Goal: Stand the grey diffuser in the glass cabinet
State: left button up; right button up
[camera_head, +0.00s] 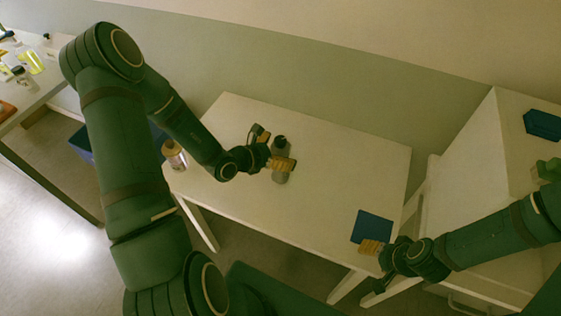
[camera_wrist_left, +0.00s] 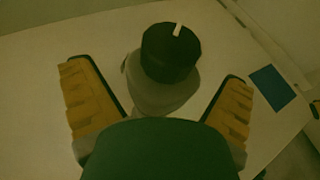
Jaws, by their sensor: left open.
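A grey bottle with a black cap, which looks like the diffuser (camera_head: 281,174), stands upright on the white table. In the left wrist view the grey bottle (camera_wrist_left: 160,95) is between the two yellow fingers, with a gap visible on each side. My left gripper (camera_head: 272,163) is open around or close beside it; the wrist view shows its fingers (camera_wrist_left: 158,115) spread. My right gripper (camera_head: 370,247) is near the table's front right corner, by a blue square; its finger opening cannot be made out. I cannot identify a glass cabinet in these views.
The white table (camera_head: 330,160) is mostly bare. A blue square (camera_head: 372,227) lies at its right end, and an amber bottle (camera_head: 174,155) stands at its left edge. A white cabinet-like unit (camera_head: 480,150) is at right. Another table (camera_head: 40,75) with bottles is at far left.

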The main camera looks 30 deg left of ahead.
pick_arm(q)
jog(key=c, duration=1.4)
jog(key=shift+r, duration=0.1)
